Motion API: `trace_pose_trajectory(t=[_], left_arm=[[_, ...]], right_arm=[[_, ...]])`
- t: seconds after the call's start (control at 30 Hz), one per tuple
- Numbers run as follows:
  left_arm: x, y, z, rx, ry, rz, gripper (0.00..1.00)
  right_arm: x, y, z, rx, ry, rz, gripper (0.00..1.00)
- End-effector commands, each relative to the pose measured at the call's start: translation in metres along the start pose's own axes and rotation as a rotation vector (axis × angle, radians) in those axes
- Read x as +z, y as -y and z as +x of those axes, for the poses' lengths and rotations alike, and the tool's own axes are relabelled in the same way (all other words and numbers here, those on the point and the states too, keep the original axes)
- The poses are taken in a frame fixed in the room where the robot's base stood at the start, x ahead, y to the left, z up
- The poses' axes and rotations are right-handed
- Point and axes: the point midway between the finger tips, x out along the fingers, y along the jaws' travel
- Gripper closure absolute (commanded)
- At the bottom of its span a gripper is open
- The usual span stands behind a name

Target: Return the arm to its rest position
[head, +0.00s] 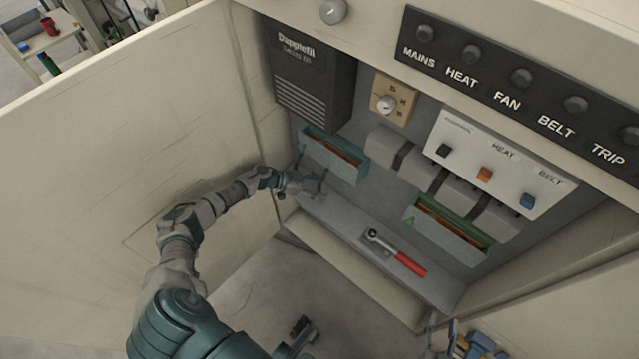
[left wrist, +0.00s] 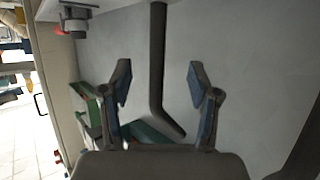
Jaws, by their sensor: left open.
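My left arm (head: 190,225) reaches from the bottom of the head view into the open cabinet. Its gripper (head: 306,184) is just below the left teal bin (head: 333,155), at the left end of the grey shelf. In the left wrist view my left gripper (left wrist: 160,85) is open, its two fingers well apart. A dark bent bar (left wrist: 157,70) shows between the fingers in that view. It does not appear gripped; its distance is unclear. I cannot make out my right gripper.
The cabinet's open door (head: 110,150) stands left of my arm. A red-handled ratchet (head: 395,252) lies on the shelf (head: 345,232). A green bin (head: 450,230) is at right, below a white switch panel (head: 500,160). Blue and yellow items (head: 476,346) show at the bottom right.

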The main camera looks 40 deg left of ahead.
Motion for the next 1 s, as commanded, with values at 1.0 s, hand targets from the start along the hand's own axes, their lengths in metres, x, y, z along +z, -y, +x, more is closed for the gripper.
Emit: trace_pose_trajectory(t=[1.0], left_arm=[[-0.034,-0.063,0.042,0.011,-0.129,0.029,0.39]], right_arm=[[0.000,0.000,0.000,0.000,0.000,0.001,0.60]])
